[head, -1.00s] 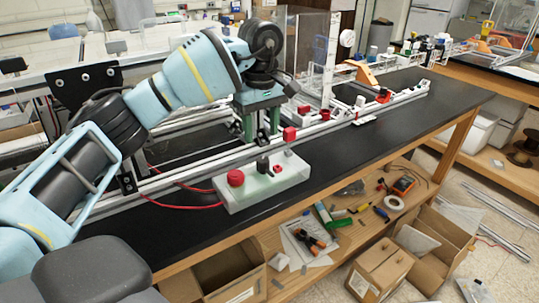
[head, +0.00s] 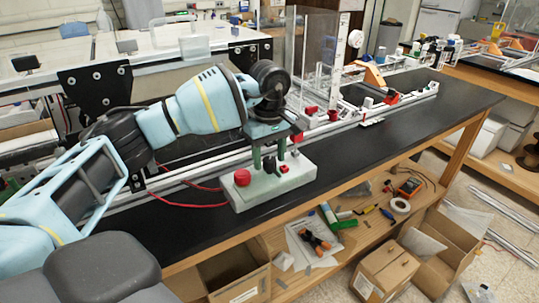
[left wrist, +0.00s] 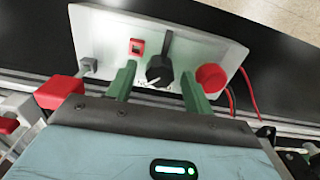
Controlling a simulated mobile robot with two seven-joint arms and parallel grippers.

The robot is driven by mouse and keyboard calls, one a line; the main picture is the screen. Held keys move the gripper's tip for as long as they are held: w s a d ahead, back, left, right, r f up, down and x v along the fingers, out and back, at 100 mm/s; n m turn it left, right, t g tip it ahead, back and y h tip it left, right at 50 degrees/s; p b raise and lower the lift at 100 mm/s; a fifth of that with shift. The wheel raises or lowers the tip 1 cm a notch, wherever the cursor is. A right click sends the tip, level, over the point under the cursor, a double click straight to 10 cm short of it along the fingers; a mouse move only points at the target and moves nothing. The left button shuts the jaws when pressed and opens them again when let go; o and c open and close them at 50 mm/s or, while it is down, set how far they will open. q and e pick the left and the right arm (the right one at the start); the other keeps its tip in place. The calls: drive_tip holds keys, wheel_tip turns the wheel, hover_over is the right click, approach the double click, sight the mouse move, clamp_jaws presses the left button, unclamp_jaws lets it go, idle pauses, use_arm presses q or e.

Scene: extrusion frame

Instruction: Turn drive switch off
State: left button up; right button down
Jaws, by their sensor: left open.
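The pale control box (head: 262,194) sits on the black bench top. On it are a round red button (head: 242,177), a black knob (head: 270,164) and a small red square switch (head: 284,169). They show in the left wrist view as the red button (left wrist: 211,77), black knob (left wrist: 158,74) and red switch (left wrist: 137,46). My left gripper (left wrist: 158,82), with green fingers, is open and points down at the box, one finger on each side of the black knob. Contact cannot be told. My right gripper is not in view.
A red block (left wrist: 60,92) stands close beside the gripper. Red cables (head: 180,205) leave the box to the left. An aluminium rail (head: 200,170) runs behind it. The black bench top (head: 370,150) is clear to the right.

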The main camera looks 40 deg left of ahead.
use_arm(q)
drive_tip(key=shift+c, duration=0.3)
drive_tip(key=c, duration=0.9)
